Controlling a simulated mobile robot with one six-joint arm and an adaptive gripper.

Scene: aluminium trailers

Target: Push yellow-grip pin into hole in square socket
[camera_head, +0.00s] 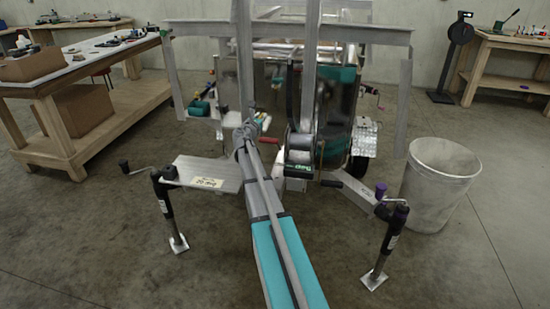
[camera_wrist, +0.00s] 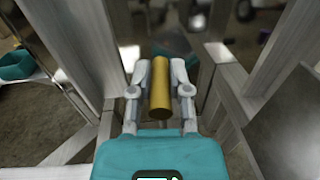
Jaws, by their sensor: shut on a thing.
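In the wrist view, my gripper (camera_wrist: 160,102) is shut on the yellow grip of the pin (camera_wrist: 159,90), a smooth cylinder held between its two fingers. The pin's far end is hidden behind the grip and fingers. Grey metal bars of the trailer frame stand close on both sides, with a square-section bar (camera_wrist: 236,100) just right of the fingers. I cannot make out the hole in the square socket. In the head view, my arm reaches forward to the trailer frame, and its end and the pin are too small or hidden to tell.
Upright trailer bars (camera_head: 310,70) and a winch (camera_head: 300,147) crowd the arm's far end. Two jack legs (camera_head: 170,215) and (camera_head: 388,240) stand in front. A grey bin (camera_head: 437,188) is at right, a wooden workbench (camera_head: 75,140) at left.

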